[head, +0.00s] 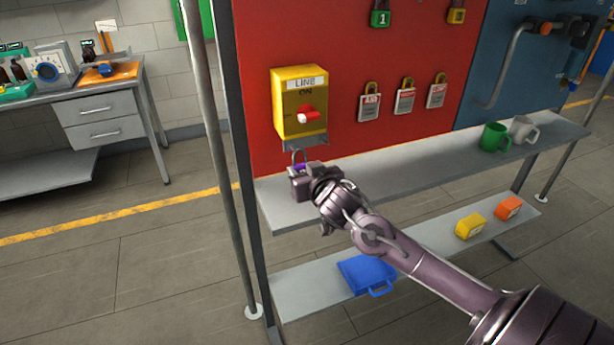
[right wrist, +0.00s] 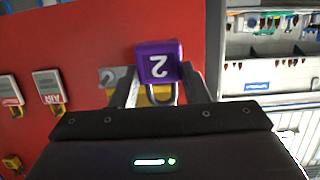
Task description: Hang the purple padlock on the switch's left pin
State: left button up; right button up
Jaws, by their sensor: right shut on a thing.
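The purple padlock (head: 298,168) is in my right gripper (head: 304,180), its shackle up, close below the switch's grey bracket. In the right wrist view the padlock (right wrist: 158,60) shows a white 2, upside down, between the two fingers. The yellow switch box (head: 300,105), marked LINE and ON, has a red handle (head: 308,115) and hangs on the red board. Its grey bracket (head: 312,143) is under the box; part of it shows in the right wrist view (right wrist: 108,78). The pins are too small to tell apart, and I cannot tell whether the shackle touches one. My left gripper is out of view.
A grey shelf (head: 400,165) runs below the board, with a green mug (head: 492,137) and a grey mug (head: 523,130). The lower shelf holds a blue case (head: 365,274) and yellow and orange blocks. Several tags and padlocks hang right of the switch. A pole (head: 213,150) stands at left.

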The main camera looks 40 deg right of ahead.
jog(key=shift+r+b+x, duration=0.15)
jog(key=shift+b+x, duration=0.2)
jog(key=shift+x, duration=0.55)
jog(key=shift+r+b+x, duration=0.1)
jog(key=shift+b+x, duration=0.2)
jog(key=shift+x, duration=1.45)
jog(key=shift+f, duration=0.15)
jog(key=o, duration=1.1)
jog(key=shift+s, duration=0.15)
